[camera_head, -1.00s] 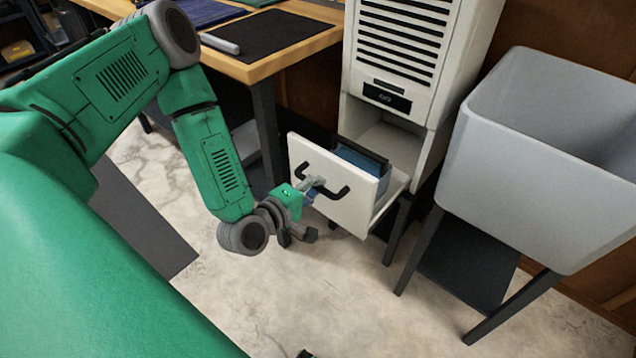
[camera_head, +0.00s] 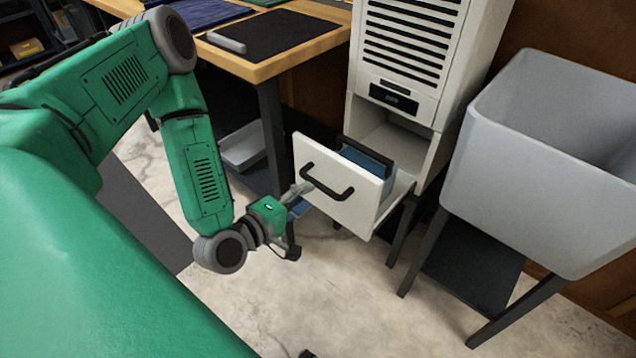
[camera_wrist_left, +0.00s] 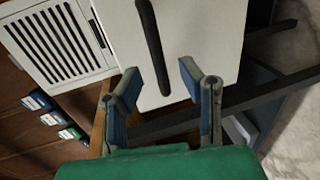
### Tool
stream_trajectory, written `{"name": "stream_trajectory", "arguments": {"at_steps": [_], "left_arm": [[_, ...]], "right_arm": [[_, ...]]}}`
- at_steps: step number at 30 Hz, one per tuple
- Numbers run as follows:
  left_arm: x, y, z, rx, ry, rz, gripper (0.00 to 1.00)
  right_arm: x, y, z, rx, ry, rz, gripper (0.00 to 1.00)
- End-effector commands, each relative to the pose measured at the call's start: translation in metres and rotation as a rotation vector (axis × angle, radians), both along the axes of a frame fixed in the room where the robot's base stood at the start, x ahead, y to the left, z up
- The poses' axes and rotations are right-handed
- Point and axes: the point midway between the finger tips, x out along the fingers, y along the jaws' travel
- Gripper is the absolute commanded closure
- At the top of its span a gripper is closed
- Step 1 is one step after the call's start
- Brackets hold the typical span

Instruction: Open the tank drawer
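The tank drawer (camera_head: 338,213) is pulled out of the white dehumidifier cabinet (camera_head: 398,95). Its white front carries a black handle (camera_head: 327,184), and a blue tank (camera_head: 366,160) with a dark rim sits inside. My left gripper (camera_head: 303,189) is just in front of the drawer, left of the handle. In the left wrist view its two fingers (camera_wrist_left: 162,83) are spread with a gap between them, and the handle (camera_wrist_left: 152,45) runs from above to the gap, apparently beyond the fingertips. No hold on the handle shows. My right gripper is in neither view.
A grey utility sink (camera_head: 545,175) on dark legs stands right of the cabinet. A wooden workbench (camera_head: 285,62) with a black mat (camera_head: 275,36) stands to the left, a grey tray (camera_head: 243,147) beneath it. Pale floor (camera_head: 300,290) lies open in front.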

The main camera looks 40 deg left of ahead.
Motion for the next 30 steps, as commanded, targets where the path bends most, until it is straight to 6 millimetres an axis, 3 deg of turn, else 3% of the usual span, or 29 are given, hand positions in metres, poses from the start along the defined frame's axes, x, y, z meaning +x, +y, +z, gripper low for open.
{"name": "stream_trajectory", "arguments": {"at_steps": [3, 10, 30], "left_arm": [[-0.025, 0.002, 0.004, -0.002, 0.004, -0.001, 0.66], [-0.055, 0.004, 0.010, 0.000, 0.004, -0.002, 0.66], [-0.060, 0.004, 0.012, 0.000, 0.002, -0.003, 0.66]], "right_arm": [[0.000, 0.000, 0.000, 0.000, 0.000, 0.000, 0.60], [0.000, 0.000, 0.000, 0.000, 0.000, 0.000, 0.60], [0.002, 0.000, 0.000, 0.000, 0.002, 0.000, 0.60]]}}
